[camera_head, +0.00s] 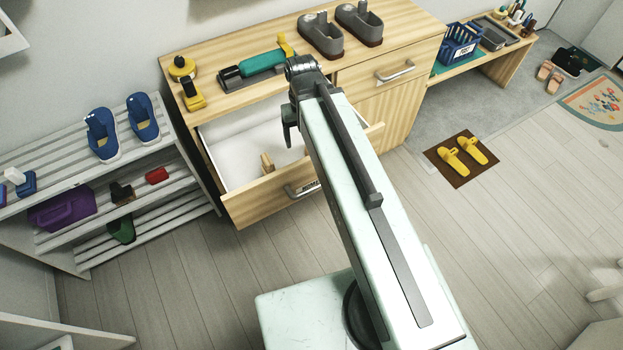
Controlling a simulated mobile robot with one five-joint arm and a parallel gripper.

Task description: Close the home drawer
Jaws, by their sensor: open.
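The wooden cabinet (225,57) stands against the wall. Its left drawer (262,204) is pulled out, with a pale handle (298,191) and a small label, too small to read surely, on its front. The drawer's white inside shows, with a small wooden piece (267,162) in it. My arm reaches across the drawer's right part and hides some of it. My gripper (291,126) points down over the open drawer, behind the front panel as seen here. It is open and holds nothing visible; one dark finger shows clearly. I cannot tell whether it touches the drawer.
The cabinet's right drawer (387,73) is shut. Grey shoes (320,36), a teal-handled tool (262,62) and a yellow tape dispenser (190,93) are on top. A slatted shoe rack (160,165) stands close at left. Yellow slippers (461,156) lie on a brown mat at right. Floor before the drawer is clear.

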